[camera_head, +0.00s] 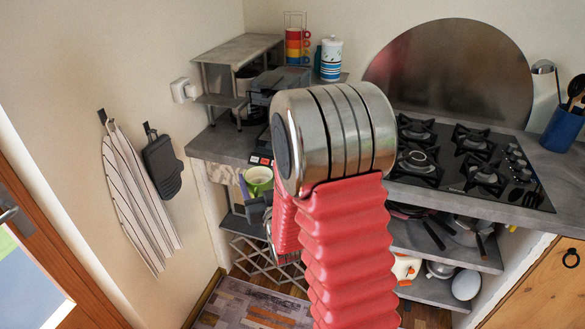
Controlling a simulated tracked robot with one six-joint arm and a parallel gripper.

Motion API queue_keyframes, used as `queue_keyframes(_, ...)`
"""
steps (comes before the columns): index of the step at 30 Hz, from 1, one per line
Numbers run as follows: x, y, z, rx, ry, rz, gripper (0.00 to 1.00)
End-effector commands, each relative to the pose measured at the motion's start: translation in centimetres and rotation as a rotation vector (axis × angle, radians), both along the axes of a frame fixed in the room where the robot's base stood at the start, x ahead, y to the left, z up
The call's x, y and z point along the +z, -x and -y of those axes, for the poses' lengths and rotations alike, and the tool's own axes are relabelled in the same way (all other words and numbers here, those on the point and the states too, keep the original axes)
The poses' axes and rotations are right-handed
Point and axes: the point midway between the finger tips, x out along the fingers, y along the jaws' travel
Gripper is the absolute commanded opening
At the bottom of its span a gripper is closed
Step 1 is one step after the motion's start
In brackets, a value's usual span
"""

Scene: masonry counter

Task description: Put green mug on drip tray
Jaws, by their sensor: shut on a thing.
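The green mug (259,180) shows left of my arm, in front of the counter's front edge, with its pale inside visible. It looks roughly upright. My gripper (267,193) is mostly hidden behind my red-sleeved arm; the small part that shows is at the mug's right side, and it is shut on the mug. The dark coffee machine (262,98) stands on the counter behind the mug, partly covered by my arm. The drip tray cannot be made out clearly.
A grey shelf stand (240,48) is at the counter's back left. A rack of coloured cups (297,45) and a white-blue canister (331,58) stand behind the machine. The gas hob (460,158) is at right. A striped towel (137,195) hangs at left.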

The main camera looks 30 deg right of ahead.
Motion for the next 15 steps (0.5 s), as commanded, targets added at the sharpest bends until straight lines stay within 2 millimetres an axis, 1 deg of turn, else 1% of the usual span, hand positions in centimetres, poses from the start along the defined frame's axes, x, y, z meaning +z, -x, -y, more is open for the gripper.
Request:
queue_keyframes(1, -0.3, -0.2, -2.1, 0.031, 0.001, -0.001, 0.4)
queue_keyframes(3, -0.7, -0.4, -4.6, 0.067, 0.001, -0.001, 0.4)
queue_keyframes(6, -1.1, -0.6, -8.0, 0.116, 0.002, -0.002, 0.4)
queue_keyframes(9, -1.4, -0.6, -10.5, 0.156, 0.003, -0.001, 0.4)
queue_keyframes(12, -1.5, -0.6, -12.0, 0.179, 0.004, 0.0, 0.4)
queue_keyframes(15, -1.6, -0.5, -12.5, 0.187, 0.004, 0.0, 0.4)
